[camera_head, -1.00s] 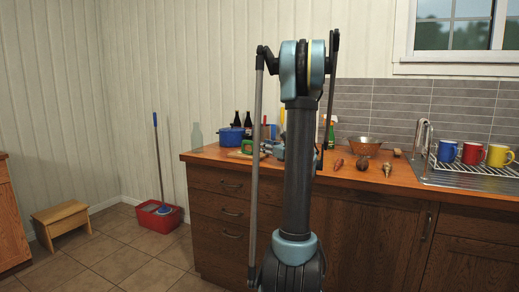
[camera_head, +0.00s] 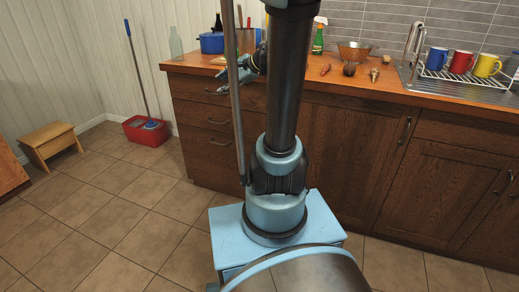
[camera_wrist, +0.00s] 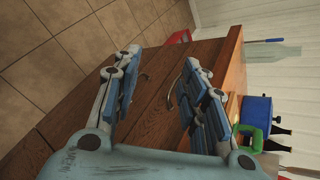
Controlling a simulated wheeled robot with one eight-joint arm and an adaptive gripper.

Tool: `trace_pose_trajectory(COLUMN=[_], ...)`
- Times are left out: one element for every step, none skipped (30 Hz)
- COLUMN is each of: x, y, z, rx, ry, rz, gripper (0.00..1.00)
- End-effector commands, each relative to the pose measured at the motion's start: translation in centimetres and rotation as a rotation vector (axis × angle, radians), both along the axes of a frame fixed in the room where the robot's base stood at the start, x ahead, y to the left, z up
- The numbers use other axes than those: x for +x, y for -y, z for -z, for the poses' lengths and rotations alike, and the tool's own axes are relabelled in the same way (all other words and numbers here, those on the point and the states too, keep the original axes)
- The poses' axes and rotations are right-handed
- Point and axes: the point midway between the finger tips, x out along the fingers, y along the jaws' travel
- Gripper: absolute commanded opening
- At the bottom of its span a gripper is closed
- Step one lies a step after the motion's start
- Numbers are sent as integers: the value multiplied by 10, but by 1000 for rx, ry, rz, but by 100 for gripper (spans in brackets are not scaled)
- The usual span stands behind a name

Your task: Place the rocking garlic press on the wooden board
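My gripper (camera_wrist: 160,66) is open in the wrist view, with its two fingers apart and nothing between them. Behind them are the dark wooden cabinet fronts. In the head view my gripper (camera_head: 243,68) is at the counter's front edge, partly behind my arm. A green loop-shaped thing (camera_wrist: 246,137) stands on the counter near the blue pot in the wrist view; I cannot tell whether it is the garlic press. A small pale patch (camera_head: 218,61) left of my gripper may be the wooden board. My arm and gripper hide much of that area.
The blue pot (camera_head: 212,43) and a clear bottle (camera_head: 176,44) stand at the counter's left end. A copper bowl (camera_head: 354,52), spray bottle (camera_head: 318,38) and several small items are to the right. The sink (camera_head: 440,88) and mugs are further right.

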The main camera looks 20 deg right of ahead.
Motion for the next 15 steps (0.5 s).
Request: trace_pose_trajectory(x=[-19, -29, -42, -53, -63, -76, -86, -96, -109, -119, -128, -141, -150, -160, -172], y=[-6, -7, -8, -9, -10, -10, -9, -9, -7, -6, -4, -1, 1, 4, 8], z=[8, 13, 20, 25, 31, 37, 43, 48, 55, 61, 66, 73, 78, 83, 90], rx=[-71, -115, -174, -218, -261, -318, -361, -402, -458, -498, -539, -592, -632, -670, -721], ry=[9, 15, 24, 30, 35, 43, 49, 54, 60, 64, 69, 75, 78, 81, 85], rz=[-51, -82, -123, -156, -190, -234, -267, -301, -349, -384, -420, -469, -506, -544, -594], gripper=[39, 39, 39, 39, 39, 39, 39, 39, 39, 39, 39, 39, 39, 39, 39])
